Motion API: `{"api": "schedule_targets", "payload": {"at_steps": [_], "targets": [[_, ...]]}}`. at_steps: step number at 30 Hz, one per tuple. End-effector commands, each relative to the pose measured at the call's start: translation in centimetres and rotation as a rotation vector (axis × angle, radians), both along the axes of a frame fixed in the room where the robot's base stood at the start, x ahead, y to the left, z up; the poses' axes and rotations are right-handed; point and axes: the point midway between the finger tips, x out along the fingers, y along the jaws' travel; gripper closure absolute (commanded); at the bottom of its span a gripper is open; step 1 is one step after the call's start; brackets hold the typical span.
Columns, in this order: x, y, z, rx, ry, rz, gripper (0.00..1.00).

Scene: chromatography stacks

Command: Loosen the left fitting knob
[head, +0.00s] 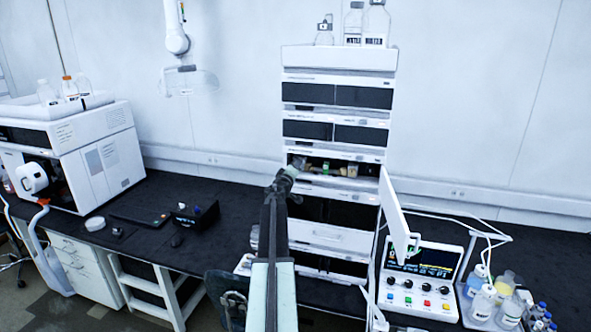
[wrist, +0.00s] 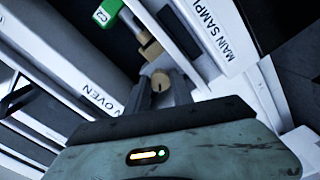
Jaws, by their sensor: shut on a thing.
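The left fitting knob is a small tan cylinder; in the wrist view its round tan end (wrist: 160,81) shows at the grey fingers of my gripper (wrist: 167,92). The gripper is shut on it. A second tan piece (wrist: 150,47) lies just beyond, next to a green block marked C2 (wrist: 108,12). In the head view my gripper (head: 294,168) reaches into the left end of the open oven compartment (head: 375,168). The green piece (head: 326,166) shows to its right. The left knob is too small and covered to make out there.
The stack's white panels, labelled OVEN (wrist: 103,100) and MAIN SAMPL (wrist: 210,38), stand close on both sides of my gripper. An open white door (head: 397,215) hangs at the right. Bottles (head: 366,25) stand on top. A control box (head: 418,280) stands at lower right.

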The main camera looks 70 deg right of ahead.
Motion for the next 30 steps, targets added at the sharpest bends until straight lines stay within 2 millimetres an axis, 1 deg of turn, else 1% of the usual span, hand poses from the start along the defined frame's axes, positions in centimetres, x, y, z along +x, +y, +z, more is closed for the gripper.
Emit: {"api": "schedule_targets", "payload": {"at_steps": [30], "targets": [[0.05,-0.12,0.22,-0.056,0.946,0.0,1.0]]}}
